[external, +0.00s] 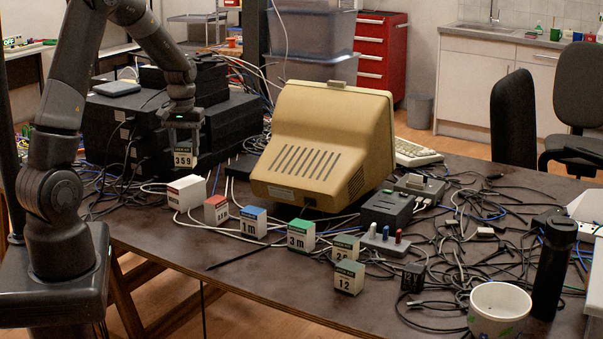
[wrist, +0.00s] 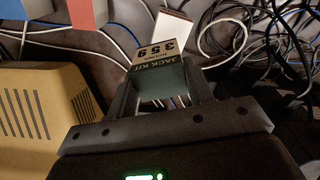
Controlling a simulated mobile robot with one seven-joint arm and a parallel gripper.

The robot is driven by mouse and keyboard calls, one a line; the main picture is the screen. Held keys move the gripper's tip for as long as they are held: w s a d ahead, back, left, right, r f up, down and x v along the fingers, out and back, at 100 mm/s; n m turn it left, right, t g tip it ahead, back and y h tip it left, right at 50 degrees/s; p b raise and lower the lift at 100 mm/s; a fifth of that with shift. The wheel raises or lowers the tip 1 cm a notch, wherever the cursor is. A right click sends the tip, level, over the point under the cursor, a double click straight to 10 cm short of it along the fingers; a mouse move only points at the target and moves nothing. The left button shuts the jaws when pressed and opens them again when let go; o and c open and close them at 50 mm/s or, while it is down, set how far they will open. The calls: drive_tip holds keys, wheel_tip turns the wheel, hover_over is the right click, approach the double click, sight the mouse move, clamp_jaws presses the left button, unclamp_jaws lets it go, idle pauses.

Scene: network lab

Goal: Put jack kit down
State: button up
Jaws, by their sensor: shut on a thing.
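The jack kit (external: 183,158) is a small box with a dark green top and a pale label reading 359. My gripper (external: 183,137) is shut on it and holds it above the left part of the table, in front of the stacked black equipment. In the wrist view the jack kit (wrist: 160,75) sits between the two fingers of my gripper (wrist: 163,88), with its "JACK KIT 359" lettering showing. Its underside is hidden in both views.
Several similar small boxes stand in a row on the table, including a white one (external: 187,193), a red one (external: 216,209) and a blue one (external: 253,222). A beige monitor (external: 325,140) stands behind them. Loose cables (external: 460,240) cover much of the right side. The front-left tabletop (external: 170,240) is clear.

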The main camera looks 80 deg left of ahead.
sight(184, 161)
drive_tip(key=shift+s+a+f, duration=0.2)
drive_tip(key=shift+a+f, duration=0.25)
drive_tip(key=shift+a, duration=0.3)
drive_tip(key=shift+f, duration=2)
drive_tip(key=shift+f, duration=0.1)
drive_tip(key=o, duration=1)
drive_tip(key=shift+o, duration=0.2)
